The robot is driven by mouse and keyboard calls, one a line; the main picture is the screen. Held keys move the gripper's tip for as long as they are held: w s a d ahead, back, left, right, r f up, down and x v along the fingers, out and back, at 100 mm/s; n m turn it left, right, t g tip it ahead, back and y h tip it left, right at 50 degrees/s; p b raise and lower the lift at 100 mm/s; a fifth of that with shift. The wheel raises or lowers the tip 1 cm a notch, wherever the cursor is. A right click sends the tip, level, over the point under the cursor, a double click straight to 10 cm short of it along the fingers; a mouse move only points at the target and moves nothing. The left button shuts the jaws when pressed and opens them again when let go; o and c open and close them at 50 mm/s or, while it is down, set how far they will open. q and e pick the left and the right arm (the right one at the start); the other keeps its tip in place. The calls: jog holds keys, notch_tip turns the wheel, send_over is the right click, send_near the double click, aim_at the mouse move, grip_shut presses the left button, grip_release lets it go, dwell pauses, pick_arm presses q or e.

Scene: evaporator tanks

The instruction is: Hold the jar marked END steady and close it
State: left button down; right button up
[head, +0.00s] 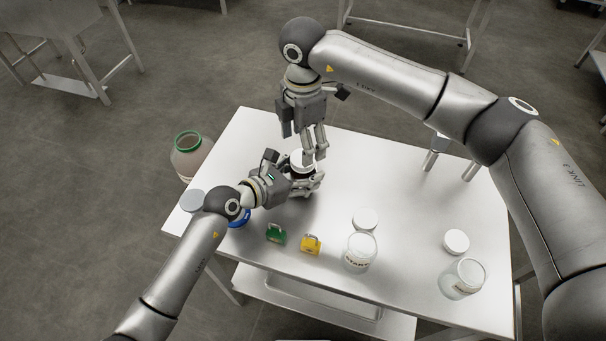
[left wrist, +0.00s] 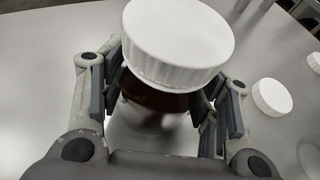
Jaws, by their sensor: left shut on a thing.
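A jar with dark red-brown contents (left wrist: 155,97) stands between the fingers of my left gripper (head: 306,186), which is shut on it from the left. No END mark is readable on it. A white ribbed lid (left wrist: 178,42) is on top of the jar; it also shows in the head view (head: 301,160). Whether it is fully seated cannot be told. My right gripper (head: 315,154) points down just above and behind the lid. Its fingers are close to the lid, but contact and finger opening are unclear. The left wrist view shows no right fingers on the lid.
A jar marked START (head: 360,253), another glass jar (head: 462,279) and white lids (head: 365,219) (head: 456,241) stand on the white table (head: 400,190). Green (head: 276,234) and yellow (head: 310,244) padlock-like blocks lie near the front edge. A large green-rimmed jar (head: 190,158) is beyond the left edge.

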jog(key=n, duration=0.4)
jog(key=shift+w+a+r+n, duration=0.25)
jog(key=shift+w+r+n, duration=0.05)
jog(key=shift+w+r, duration=0.05)
jog(key=n, duration=0.4)
jog(key=shift+w+a+r+t, duration=0.25)
jog(key=shift+w+r+t, duration=0.05)
jog(key=shift+w+r, duration=0.1)
jog(key=n, duration=0.4)
jog(key=shift+w+a+r+n, duration=0.15)
jog(key=shift+w+r+n, duration=0.05)
jog(key=shift+r+n, duration=0.2)
jog(key=n, duration=0.3)
jog(key=shift+r, duration=0.15)
jog(key=n, duration=0.4)
jog(key=shift+s+r+n, duration=0.1)
jog(key=shift+r+n, duration=0.1)
jog(key=shift+n, duration=0.1)
jog(key=n, duration=0.3)
jog(key=shift+s+d, duration=0.25)
jog(key=n, duration=0.4)
jog(key=s+n, duration=0.1)
jog(key=n, duration=0.2)
jog(key=shift+s+d+r, duration=0.1)
jog(key=shift+d+r, duration=0.15)
jog(key=shift+d, duration=0.15)
